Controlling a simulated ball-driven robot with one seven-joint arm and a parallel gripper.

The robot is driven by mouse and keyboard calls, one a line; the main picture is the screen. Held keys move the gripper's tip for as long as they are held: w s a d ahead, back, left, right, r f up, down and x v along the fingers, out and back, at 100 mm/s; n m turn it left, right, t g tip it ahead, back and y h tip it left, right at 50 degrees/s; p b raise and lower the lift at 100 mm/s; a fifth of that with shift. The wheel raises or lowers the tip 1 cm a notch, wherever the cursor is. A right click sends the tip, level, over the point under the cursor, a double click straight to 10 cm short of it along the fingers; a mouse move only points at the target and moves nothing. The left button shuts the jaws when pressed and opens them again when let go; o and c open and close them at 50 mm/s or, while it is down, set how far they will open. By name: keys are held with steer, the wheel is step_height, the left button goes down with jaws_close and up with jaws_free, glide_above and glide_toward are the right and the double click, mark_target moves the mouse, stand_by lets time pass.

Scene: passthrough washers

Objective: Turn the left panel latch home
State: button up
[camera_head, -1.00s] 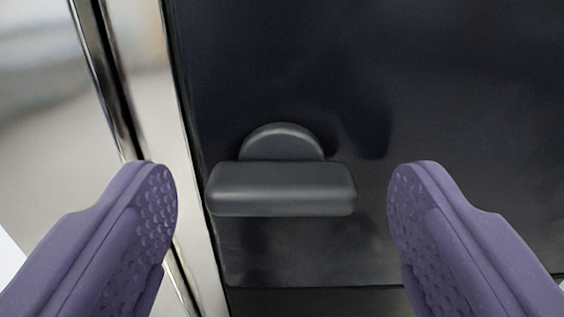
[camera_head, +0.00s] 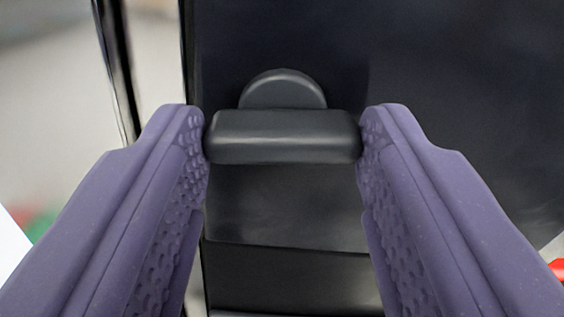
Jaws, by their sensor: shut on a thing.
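The left panel latch (camera_head: 283,137) is a dark grey bar with rounded edges, in front of a half-round boss (camera_head: 283,90) on the dark panel (camera_head: 450,90). The bar lies level, crosswise in the picture. My gripper (camera_head: 283,135) has two purple, dimpled fingers. It is shut on the latch, with one fingertip against each end of the bar. The part of the boss behind the bar is hidden.
A bright metal edge (camera_head: 160,70) runs down the left side of the panel. A lower seam crosses the panel below the latch. Small blurred red and green patches show at the far left, and a red bit (camera_head: 558,268) at the right edge.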

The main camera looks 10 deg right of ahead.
steer(key=n+b, duration=0.4)
steer(key=shift+f, duration=0.25)
steer(key=n+b, duration=0.3)
steer(key=n, duration=0.1)
steer(key=n+b, duration=0.2)
steer(key=n, duration=0.2)
steer(key=shift+b, duration=0.35)
steer(key=shift+r+n+b, duration=0.15)
steer(key=shift+n+b, duration=0.6)
steer(key=shift+n, duration=1.25)
steer(key=o, duration=1)
steer(key=shift+o, duration=0.2)
